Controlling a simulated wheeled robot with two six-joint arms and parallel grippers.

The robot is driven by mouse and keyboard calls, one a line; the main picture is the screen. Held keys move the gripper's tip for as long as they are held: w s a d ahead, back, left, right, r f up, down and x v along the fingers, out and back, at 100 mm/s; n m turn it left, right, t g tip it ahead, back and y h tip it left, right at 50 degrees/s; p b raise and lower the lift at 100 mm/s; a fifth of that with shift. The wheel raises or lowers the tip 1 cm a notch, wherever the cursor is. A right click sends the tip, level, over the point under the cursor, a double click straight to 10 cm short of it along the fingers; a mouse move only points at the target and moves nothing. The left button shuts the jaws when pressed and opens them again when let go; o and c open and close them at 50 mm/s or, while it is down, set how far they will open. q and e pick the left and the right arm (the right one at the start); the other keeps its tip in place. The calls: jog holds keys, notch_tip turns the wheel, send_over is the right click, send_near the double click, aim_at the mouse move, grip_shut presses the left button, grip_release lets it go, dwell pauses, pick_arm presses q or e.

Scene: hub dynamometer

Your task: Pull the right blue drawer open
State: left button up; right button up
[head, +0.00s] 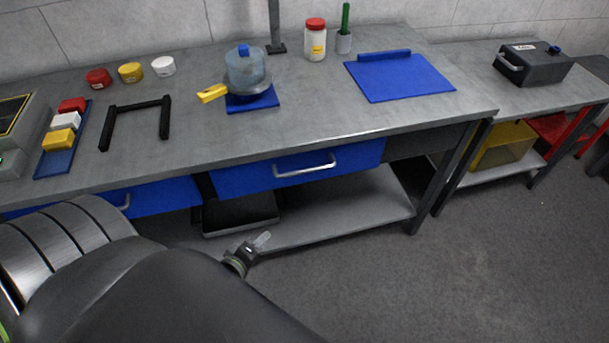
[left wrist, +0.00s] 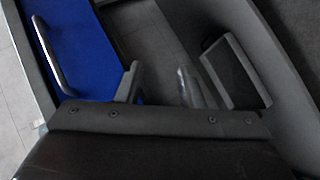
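The right blue drawer (head: 244,177) sits under the bench top with its front close to the bench edge, so it looks shut. Its silver bar handle (head: 305,168) runs across the front. In the left wrist view the blue drawer front (left wrist: 78,62) and the handle (left wrist: 48,56) are at the upper left. My left gripper (head: 260,241) is below and in front of the drawer, apart from the handle. In the left wrist view the fingers of my left gripper (left wrist: 160,86) stand apart with nothing between them. My right gripper is not in view.
The left blue drawer (head: 160,197) is partly behind my arm. A black tray (head: 240,213) stands on the lower shelf (head: 340,208). The bench top (head: 220,135) holds a pot, jars, blocks and a blue mat (head: 400,78). The floor (head: 440,280) at the right front is clear.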

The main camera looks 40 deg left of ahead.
aim_at(302, 173)
pick_arm(q)
notch_tip(302, 173, up, 14)
jog(key=w+d+n+t+b, duration=0.1)
jog(key=w+d+n+t, duration=0.1)
jog(key=n+t, duration=0.25)
jog(key=shift+g+h, duration=0.25)
jog(key=shift+h, duration=0.15)
jog(key=w, duration=0.5)
jog(key=w+f, duration=0.1)
jog(key=w, duration=0.5)
jog(key=w+a+f, duration=0.1)
jog(key=w, duration=0.5)
jog(key=shift+f, duration=0.15)
grip_shut()
